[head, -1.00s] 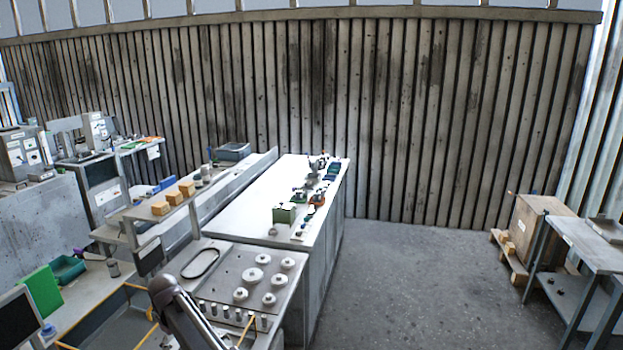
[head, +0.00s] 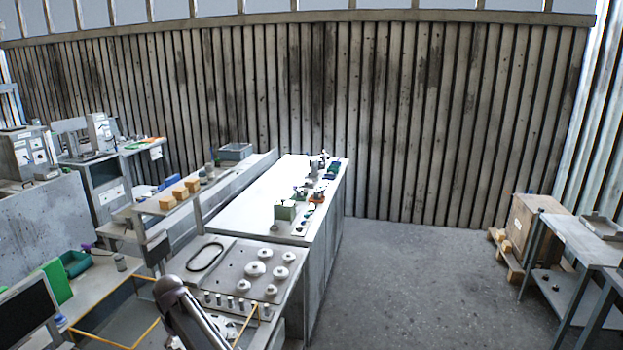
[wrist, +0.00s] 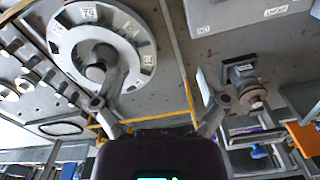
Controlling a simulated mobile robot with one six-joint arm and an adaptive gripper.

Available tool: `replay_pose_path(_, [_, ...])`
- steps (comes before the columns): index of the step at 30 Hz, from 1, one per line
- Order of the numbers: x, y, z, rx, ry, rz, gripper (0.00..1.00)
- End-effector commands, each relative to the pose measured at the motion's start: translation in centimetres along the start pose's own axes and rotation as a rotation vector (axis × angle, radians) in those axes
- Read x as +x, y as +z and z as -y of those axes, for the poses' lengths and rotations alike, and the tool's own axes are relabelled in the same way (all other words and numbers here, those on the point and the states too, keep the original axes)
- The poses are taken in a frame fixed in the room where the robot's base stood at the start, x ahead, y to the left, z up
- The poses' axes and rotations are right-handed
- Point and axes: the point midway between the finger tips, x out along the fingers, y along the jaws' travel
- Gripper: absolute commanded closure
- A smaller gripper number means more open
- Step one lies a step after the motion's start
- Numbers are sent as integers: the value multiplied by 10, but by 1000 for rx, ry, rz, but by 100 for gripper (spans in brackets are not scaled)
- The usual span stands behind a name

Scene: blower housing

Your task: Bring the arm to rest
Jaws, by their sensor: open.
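My arm (head: 190,315) reaches into the bottom of the head view, in front of the near bench. The gripper's fingers are not shown there. In the wrist view my gripper (wrist: 163,98) is open, with its two fingers spread wide apart and nothing seen between them. A round grey disc with a pale labelled ring (wrist: 140,65) shows beyond the left finger, which partly covers it. A small metal fitting (wrist: 243,78) shows beyond the right finger. I cannot tell how far either is from the fingers.
The near bench carries a panel (head: 228,262) with several round discs and a dark oval ring (head: 205,257). A long white bench (head: 250,205) stands behind it. A monitor (head: 28,312) is at the lower left. Open floor (head: 420,270) lies right, before a grey table (head: 580,240).

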Motion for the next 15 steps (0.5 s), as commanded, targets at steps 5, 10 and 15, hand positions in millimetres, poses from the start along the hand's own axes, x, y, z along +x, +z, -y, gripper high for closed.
replay_pose_path(5, [4, 16, -14, 34, 0, 0, 7])
replay_pose_path(10, [8, 36, -30, 76, 0, 0, 7])
replay_pose_path(15, [15, 65, -53, 137, 0, 0, 7])
